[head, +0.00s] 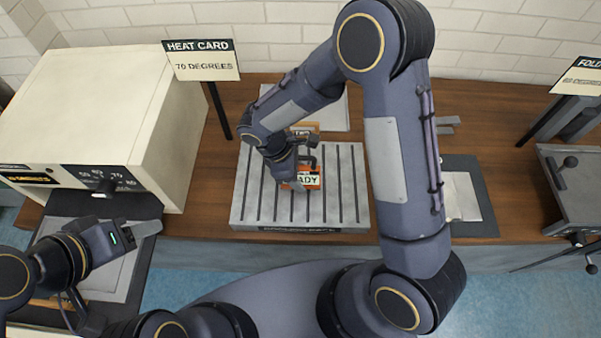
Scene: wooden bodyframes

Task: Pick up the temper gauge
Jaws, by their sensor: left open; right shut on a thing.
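The temper gauge (312,180) appears to be the small orange piece with a pale label at the middle of the grey slatted rack (345,205). The letters "ADY" show on the label; my gripper hides the rest. My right gripper (291,180) reaches down over the rack from above and is shut on this piece. I cannot tell whether the piece touches the slats. My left gripper (135,248) is open and empty at the lower left, in front of the cream oven.
A cream oven (85,110) with a dial stands left. A "HEAT CARD" sign (202,60) reading "70 DEGREES" stands behind the rack. A dark-edged plate (470,195) lies right of my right arm. A grey machine (570,190) with levers is at far right. Bare wooden bench (515,205) lies between them.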

